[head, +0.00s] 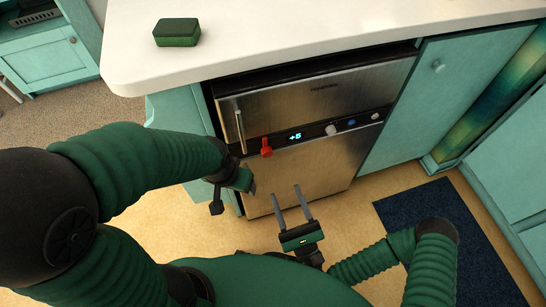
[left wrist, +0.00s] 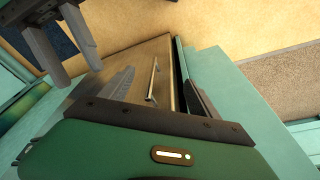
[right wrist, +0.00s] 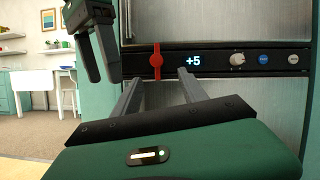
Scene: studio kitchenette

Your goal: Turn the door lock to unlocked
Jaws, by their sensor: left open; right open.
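The red door lock (head: 267,147) is a small lever on the black control strip of a steel appliance, left of the lit "+5" display. In the right wrist view the red lever (right wrist: 156,61) stands vertical, framed between my right fingers but beyond their tips. My right gripper (head: 287,191) is open and empty, in front of the steel door below the strip. My left gripper (head: 235,196) is open and empty, left of the right one near the appliance's lower left. It also shows at the upper left of the right wrist view (right wrist: 97,50).
The steel appliance (head: 310,165) has a vertical bar handle (head: 240,132) above the lock. A knob (head: 331,129) and buttons sit right of the display. The white counter (head: 300,35) overhangs above, with a green sponge (head: 177,32). Teal cabinets flank the appliance; a dark mat (head: 440,215) lies right.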

